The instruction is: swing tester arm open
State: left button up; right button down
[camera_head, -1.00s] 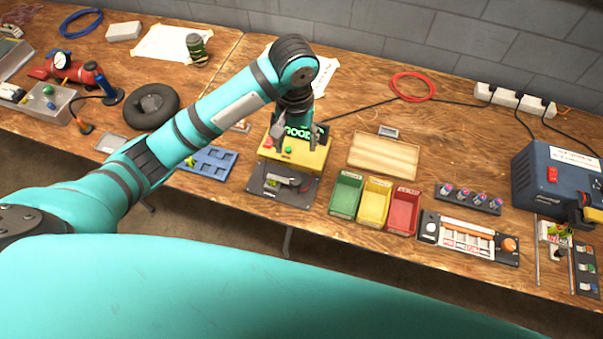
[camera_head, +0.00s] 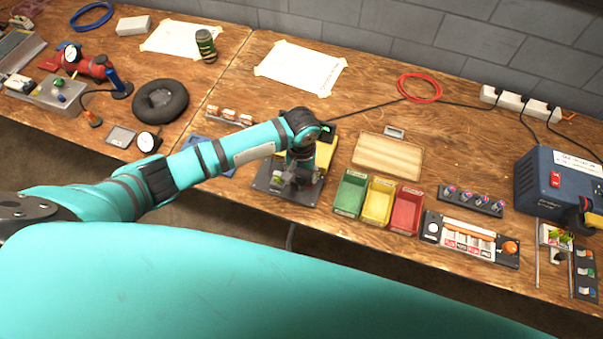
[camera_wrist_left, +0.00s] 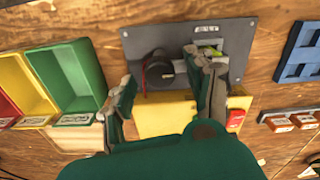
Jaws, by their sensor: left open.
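The tester has a yellow body (camera_head: 326,150) on a dark base plate (camera_head: 308,192), and sits on the bench left of the green bin. My left gripper (camera_head: 291,178) is low over the tester's front and hides much of it. In the left wrist view the open gripper (camera_wrist_left: 165,90) has one finger near the green bin and the other over the base plate (camera_wrist_left: 145,38). The dark tester arm (camera_wrist_left: 180,68) lies between, its end close to the right-hand finger; contact cannot be told. A green-yellow bit (camera_wrist_left: 210,50) shows beside that finger. My right gripper is out of view.
Green (camera_head: 350,193), yellow (camera_head: 378,202) and red (camera_head: 406,210) bins stand close to the tester's right. A wooden tray (camera_head: 387,157) lies behind them. A blue tray (camera_head: 200,150) is partly hidden behind my arm.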

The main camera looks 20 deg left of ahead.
pick_arm(q)
jog(key=shift+f, duration=0.3)
grip_shut()
dwell(0.3)
